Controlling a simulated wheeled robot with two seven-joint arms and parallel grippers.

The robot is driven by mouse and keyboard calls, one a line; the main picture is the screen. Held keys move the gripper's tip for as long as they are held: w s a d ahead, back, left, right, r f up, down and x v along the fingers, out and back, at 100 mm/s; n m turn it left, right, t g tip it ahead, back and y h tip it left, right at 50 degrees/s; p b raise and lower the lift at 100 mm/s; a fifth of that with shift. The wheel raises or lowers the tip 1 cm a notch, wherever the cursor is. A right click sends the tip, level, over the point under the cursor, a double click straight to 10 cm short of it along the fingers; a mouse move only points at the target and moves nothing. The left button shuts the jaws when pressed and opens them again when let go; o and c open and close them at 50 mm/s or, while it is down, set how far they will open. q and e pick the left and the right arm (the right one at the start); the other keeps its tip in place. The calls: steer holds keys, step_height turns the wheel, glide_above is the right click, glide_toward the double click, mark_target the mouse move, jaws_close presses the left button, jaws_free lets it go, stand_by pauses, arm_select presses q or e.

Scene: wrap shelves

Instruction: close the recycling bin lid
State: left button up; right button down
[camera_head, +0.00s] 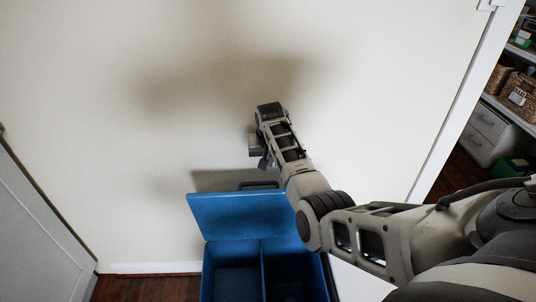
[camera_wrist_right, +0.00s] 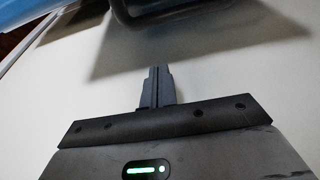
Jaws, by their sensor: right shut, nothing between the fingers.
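The blue recycling bin (camera_head: 206,268) stands against the wall, with two compartments showing inside. Its blue lid (camera_head: 232,216) is raised and leans up toward the wall, with a dark handle (camera_head: 258,184) at its upper edge. My right gripper (camera_head: 268,108) is above the lid, close to the wall; its fingers are hard to see in the head view. In the right wrist view my right gripper (camera_wrist_right: 156,72) is shut with nothing in it. The dark handle (camera_wrist_right: 175,15) and a blue edge of the lid (camera_wrist_right: 40,15) show at the top there, apart from the fingertips. My left gripper is out of view.
The pale wall (camera_head: 100,120) is behind the bin and close to my right gripper. A grey door (camera_head: 35,235) is at the left. A doorway at the right opens on shelves with wicker baskets (camera_head: 520,95). A strip of wood floor (camera_head: 150,288) lies left of the bin.

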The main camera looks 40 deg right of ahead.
steer(key=shift+s+a+f+p, duration=0.3)
steer(key=shift+s+a+f, duration=0.15)
steer(key=shift+s+f, duration=0.25)
steer(key=shift+s+a+f+p, duration=0.3)
steer(key=shift+s+a+f, duration=0.1)
steer(key=shift+s+f, duration=0.25)
